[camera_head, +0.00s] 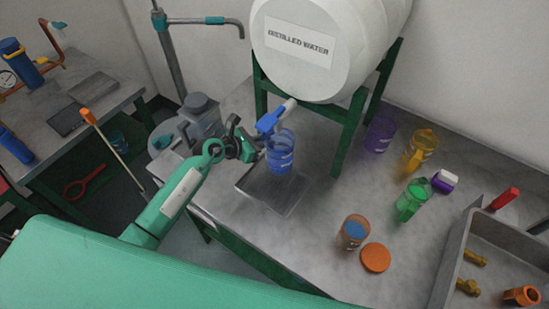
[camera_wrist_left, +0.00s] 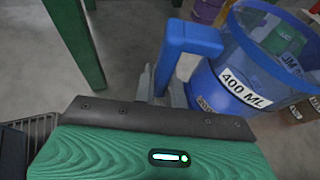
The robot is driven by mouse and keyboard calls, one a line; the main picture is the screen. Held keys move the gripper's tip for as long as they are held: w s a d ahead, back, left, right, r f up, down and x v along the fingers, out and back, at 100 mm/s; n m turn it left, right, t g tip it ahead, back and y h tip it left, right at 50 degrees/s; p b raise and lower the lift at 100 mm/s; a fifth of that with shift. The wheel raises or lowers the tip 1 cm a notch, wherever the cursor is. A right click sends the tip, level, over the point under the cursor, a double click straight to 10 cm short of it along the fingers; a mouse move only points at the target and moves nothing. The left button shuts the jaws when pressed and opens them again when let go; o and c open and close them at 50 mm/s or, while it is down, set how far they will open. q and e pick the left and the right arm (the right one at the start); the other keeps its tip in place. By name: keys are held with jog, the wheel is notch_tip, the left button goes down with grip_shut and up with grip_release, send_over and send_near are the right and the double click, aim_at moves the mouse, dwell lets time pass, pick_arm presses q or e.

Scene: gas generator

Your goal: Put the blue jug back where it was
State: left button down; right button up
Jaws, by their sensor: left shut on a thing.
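The blue jug (camera_head: 280,155) is a see-through blue vessel, upright under the blue tap (camera_head: 269,122) of the white distilled water tank (camera_head: 325,45). It is over the dark square tray (camera_head: 272,192); whether it touches the tray I cannot tell. In the left wrist view the jug (camera_wrist_left: 270,65) carries a "400 ML" label, and its blue handle is between my fingers. My left gripper (camera_head: 252,152) is shut on this handle, and it shows at the handle in the left wrist view (camera_wrist_left: 162,88). My right gripper is not in view.
Purple (camera_head: 380,134), yellow (camera_head: 420,150) and green (camera_head: 412,200) jugs stand to the right on the metal table. An orange-brown jar (camera_head: 352,232) and an orange lid (camera_head: 376,257) are nearer. A green tank stand leg (camera_head: 348,135) rises right of the jug. A metal bin (camera_head: 455,250) is far right.

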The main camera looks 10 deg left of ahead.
pick_arm(q)
notch_tip(320, 180, down, 3)
jog(key=shift+f, duration=0.1)
notch_tip(320, 180, down, 2)
jog(key=shift+f, duration=0.5)
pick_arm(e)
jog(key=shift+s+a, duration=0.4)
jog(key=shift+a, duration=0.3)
pick_arm(q)
jog(key=shift+f, duration=0.15)
jog(key=c, duration=1.9)
grip_release()
jog(key=shift+f, duration=0.1)
jog(key=o, duration=0.4)
jog(key=shift+o, duration=0.2)
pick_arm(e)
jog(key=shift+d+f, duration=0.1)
